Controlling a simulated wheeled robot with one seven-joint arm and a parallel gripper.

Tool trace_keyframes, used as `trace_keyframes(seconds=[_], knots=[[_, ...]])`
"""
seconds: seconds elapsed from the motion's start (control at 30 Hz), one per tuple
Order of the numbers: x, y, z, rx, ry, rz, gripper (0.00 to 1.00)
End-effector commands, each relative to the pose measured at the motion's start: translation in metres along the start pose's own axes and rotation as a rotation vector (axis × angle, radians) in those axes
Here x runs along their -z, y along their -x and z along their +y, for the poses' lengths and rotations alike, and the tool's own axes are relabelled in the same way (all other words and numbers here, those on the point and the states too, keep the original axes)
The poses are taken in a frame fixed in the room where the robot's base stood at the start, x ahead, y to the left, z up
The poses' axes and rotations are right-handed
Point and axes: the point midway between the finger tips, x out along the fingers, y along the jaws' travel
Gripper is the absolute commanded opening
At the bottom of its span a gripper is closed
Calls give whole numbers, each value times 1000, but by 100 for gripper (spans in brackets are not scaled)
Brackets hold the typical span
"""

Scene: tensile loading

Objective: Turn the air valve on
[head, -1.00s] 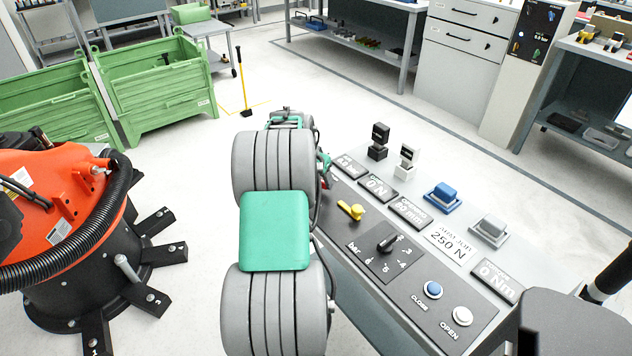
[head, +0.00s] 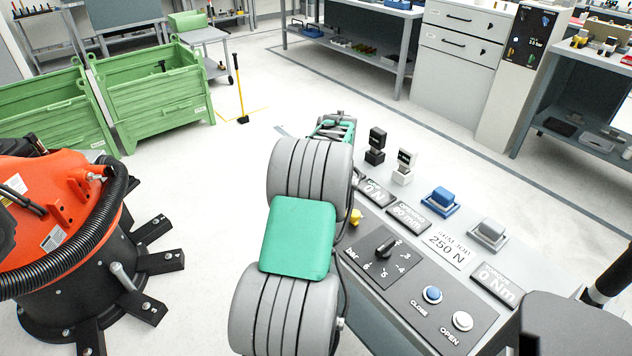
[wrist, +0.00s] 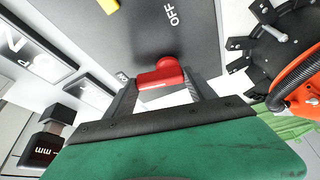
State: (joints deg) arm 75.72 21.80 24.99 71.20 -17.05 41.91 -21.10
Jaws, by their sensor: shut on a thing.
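The red valve handle (wrist: 160,76) sits on the dark panel (wrist: 195,40) in the wrist view, between the two grey fingers of my gripper (wrist: 163,90). My gripper is shut on it. An OFF label is printed above and to the right of the handle. A small label that looks like ON lies just left of it, near the left finger. The handle's exact angle is hard to tell. In the head view my arm hides the handle and the fingers.
The console carries a yellow knob (head: 355,217), a black bar selector (head: 386,246), a blue button (head: 432,294) and a white button (head: 462,321). Black and white blocks stand along its far edge. An orange-and-black machine (head: 60,230) stands at left, green crates (head: 150,105) behind.

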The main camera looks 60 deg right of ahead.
Motion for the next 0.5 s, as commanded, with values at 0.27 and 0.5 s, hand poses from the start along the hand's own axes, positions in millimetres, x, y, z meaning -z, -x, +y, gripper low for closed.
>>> trace_keyframes(seconds=[0.27, 0.5], knots=[[2, -1, 2, 65, 157, -1, 23], [3, -2, 1, 94, 224, -1, 23]])
